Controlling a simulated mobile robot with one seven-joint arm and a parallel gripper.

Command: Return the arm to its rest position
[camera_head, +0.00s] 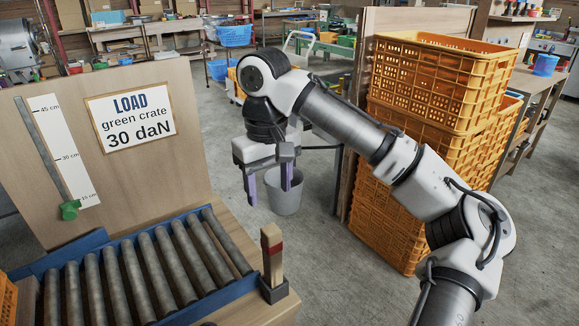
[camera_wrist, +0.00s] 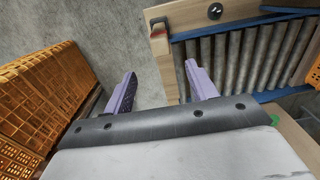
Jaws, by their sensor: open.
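My gripper (camera_head: 270,186) hangs from the bent arm in the head view, fingers pointing down, open and empty. It is between the roller conveyor (camera_head: 150,268) on the left and the stacked orange crates (camera_head: 437,85) on the right. In the wrist view my gripper's two purple fingers (camera_wrist: 165,88) are spread apart with bare floor and a wooden edge beyond them. The arm is extended forward and raised above the floor, touching nothing that I can see.
A wooden board with a load sign (camera_head: 130,118) and a height scale (camera_head: 62,150) stands behind the rollers. A wooden post (camera_head: 273,255) stands at the conveyor's corner. A grey bin (camera_head: 286,196) is on the floor behind my gripper. Grey floor (camera_head: 335,270) is clear in front.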

